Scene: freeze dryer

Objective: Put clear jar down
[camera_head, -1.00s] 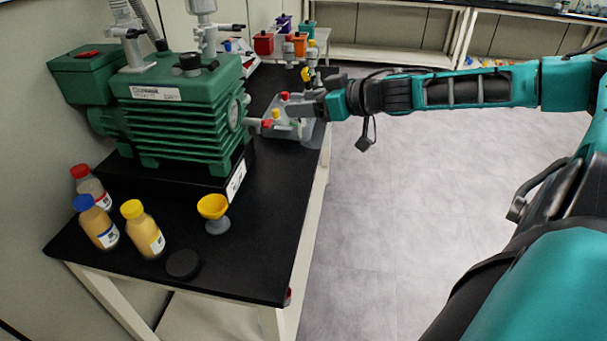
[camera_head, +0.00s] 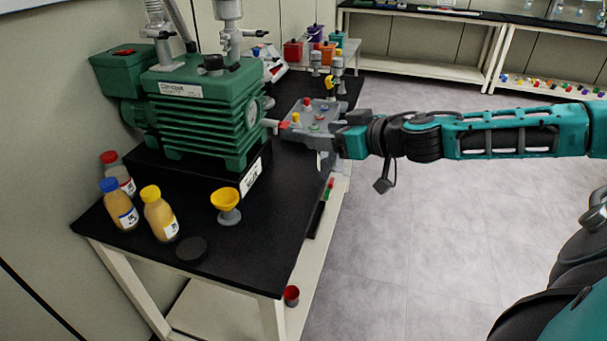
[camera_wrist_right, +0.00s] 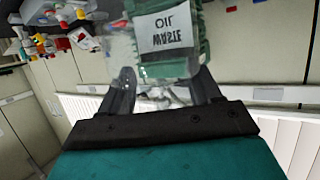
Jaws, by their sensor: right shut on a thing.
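The clear jar (camera_wrist_right: 170,65) shows in the right wrist view, with a white label reading waste oil and a greenish tint. My right gripper (camera_wrist_right: 165,92) is shut on it, with one dark finger on each side. In the head view my right gripper (camera_head: 326,142) is at the table's right edge, to the right of the green pump (camera_head: 205,118). The jar is hard to make out there, and I cannot tell whether it touches anything below. My left gripper is in neither view.
The black table (camera_head: 255,255) carries several bottles (camera_head: 160,213), a yellow funnel cup (camera_head: 226,200) and a black disc (camera_head: 190,249). A grey tray (camera_head: 318,110) with small coloured items lies beside the pump. Open floor (camera_head: 390,265) is at right; the tabletop's front right part is clear.

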